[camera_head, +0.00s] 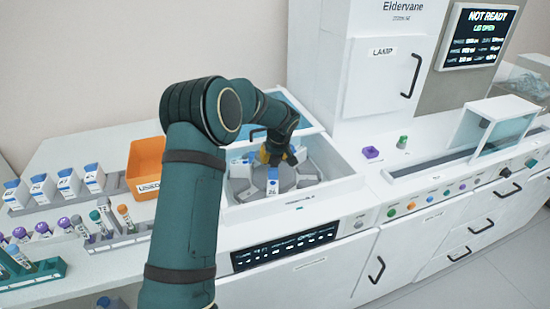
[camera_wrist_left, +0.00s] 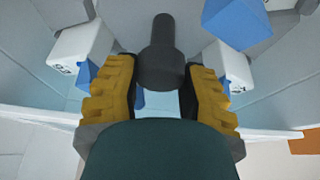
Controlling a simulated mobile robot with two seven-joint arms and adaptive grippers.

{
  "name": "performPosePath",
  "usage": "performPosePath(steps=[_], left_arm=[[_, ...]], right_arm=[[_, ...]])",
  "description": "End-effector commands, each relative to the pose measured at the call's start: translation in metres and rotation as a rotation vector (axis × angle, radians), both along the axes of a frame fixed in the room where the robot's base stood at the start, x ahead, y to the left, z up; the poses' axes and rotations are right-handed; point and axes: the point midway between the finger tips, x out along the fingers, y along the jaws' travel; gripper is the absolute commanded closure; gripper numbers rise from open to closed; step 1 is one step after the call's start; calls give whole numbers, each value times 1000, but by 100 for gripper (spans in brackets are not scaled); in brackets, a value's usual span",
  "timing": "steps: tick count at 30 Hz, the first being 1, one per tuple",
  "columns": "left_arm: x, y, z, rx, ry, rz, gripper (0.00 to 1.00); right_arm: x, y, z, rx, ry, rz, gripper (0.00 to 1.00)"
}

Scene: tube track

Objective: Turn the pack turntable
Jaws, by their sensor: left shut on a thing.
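The pack turntable (camera_head: 258,183) is a grey disc with radial slots, set in a white open well in the machine top. White packs with blue tops stand in it; one (camera_head: 272,184) is at the front, and two show in the left wrist view, left (camera_wrist_left: 80,52) and right (camera_wrist_left: 236,70). A dark grey knob (camera_wrist_left: 162,60) rises at its middle in the wrist view. My left gripper (camera_head: 274,158), with yellow-padded fingers, reaches down over the turntable and is shut on the knob (camera_wrist_left: 160,95). In the head view the gripper hides the knob. My right gripper is not in view.
The well's blue-tinted lid (camera_head: 290,108) stands open behind my arm. An orange bin (camera_head: 146,165) and racks of packs and tubes (camera_head: 68,185) are at the left. A lamp housing (camera_head: 385,75) rises behind right. The screen (camera_head: 480,38) reads "NOT READY", "LID OPEN".

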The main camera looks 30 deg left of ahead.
Motion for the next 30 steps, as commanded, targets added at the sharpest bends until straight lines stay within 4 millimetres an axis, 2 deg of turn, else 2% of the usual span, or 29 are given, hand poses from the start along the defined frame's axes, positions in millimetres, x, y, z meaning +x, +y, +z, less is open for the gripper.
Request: performPosePath(steps=[18,30], left_arm=[[-1,0,-2,0,4,-286,100],[-1,0,-2,-1,4,-378,100]], right_arm=[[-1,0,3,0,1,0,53],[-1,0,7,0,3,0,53]])
